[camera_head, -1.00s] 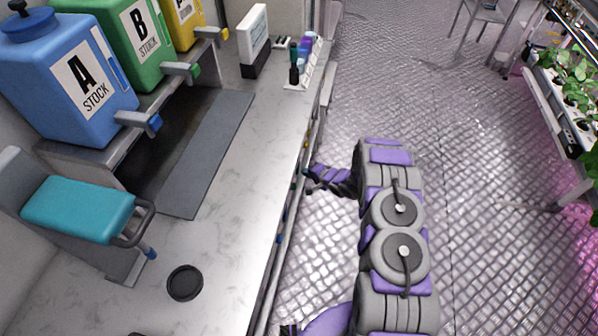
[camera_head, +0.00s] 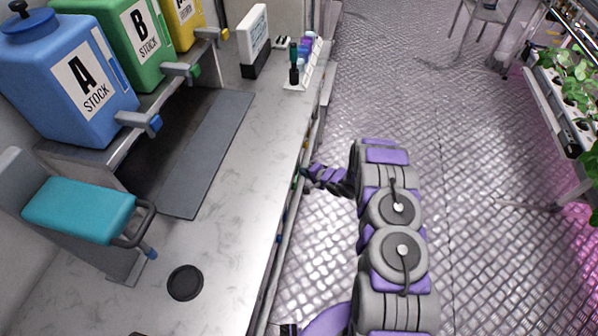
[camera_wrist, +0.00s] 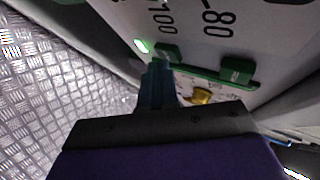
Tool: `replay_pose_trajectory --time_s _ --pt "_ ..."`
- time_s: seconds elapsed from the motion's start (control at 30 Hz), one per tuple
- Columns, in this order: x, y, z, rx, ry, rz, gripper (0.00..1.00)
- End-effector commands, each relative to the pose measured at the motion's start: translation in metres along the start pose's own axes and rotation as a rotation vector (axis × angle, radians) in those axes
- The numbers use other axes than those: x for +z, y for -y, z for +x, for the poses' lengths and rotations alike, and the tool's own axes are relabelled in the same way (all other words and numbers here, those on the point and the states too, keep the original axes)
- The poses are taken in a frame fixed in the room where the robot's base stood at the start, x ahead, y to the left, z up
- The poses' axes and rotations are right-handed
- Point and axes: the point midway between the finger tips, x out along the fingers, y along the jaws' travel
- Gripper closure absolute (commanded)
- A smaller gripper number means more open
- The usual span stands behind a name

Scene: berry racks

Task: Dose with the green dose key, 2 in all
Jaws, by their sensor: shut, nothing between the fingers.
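In the wrist view, a pale panel carries a green block (camera_wrist: 168,51) beside a lit green lamp (camera_wrist: 141,46). A second green block (camera_wrist: 237,70) sits further right, near a green strip (camera_wrist: 213,84). I cannot tell for certain which is the dose key. My gripper (camera_wrist: 158,72) is shut and empty, its dark teal fingertips right at the first green block. Whether they touch it is unclear. In the head view my arm reaches to the bench's front edge, and the panel's face is hidden.
A yellow piece (camera_wrist: 202,96) sits below the green strip. On the bench (camera_head: 215,235) stand blue stock tank A (camera_head: 50,100), green tank B (camera_head: 112,30), a yellow tank (camera_head: 184,15) and a black disc (camera_head: 185,283). A plant rack (camera_head: 560,125) stands right, with open floor (camera_head: 480,200) between.

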Motion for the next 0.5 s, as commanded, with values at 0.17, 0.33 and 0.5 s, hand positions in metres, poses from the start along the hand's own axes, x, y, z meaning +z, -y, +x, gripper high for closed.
replay_pose_trajectory --time_s 0.17,0.33,0.5 --pt "0.0 0.0 0.0 0.0 0.001 -0.001 1.0" --pt "-0.002 -0.002 -0.004 0.0 0.0 0.0 1.0" --pt "-0.006 -0.007 -0.01 0.0 0.001 0.0 1.0"
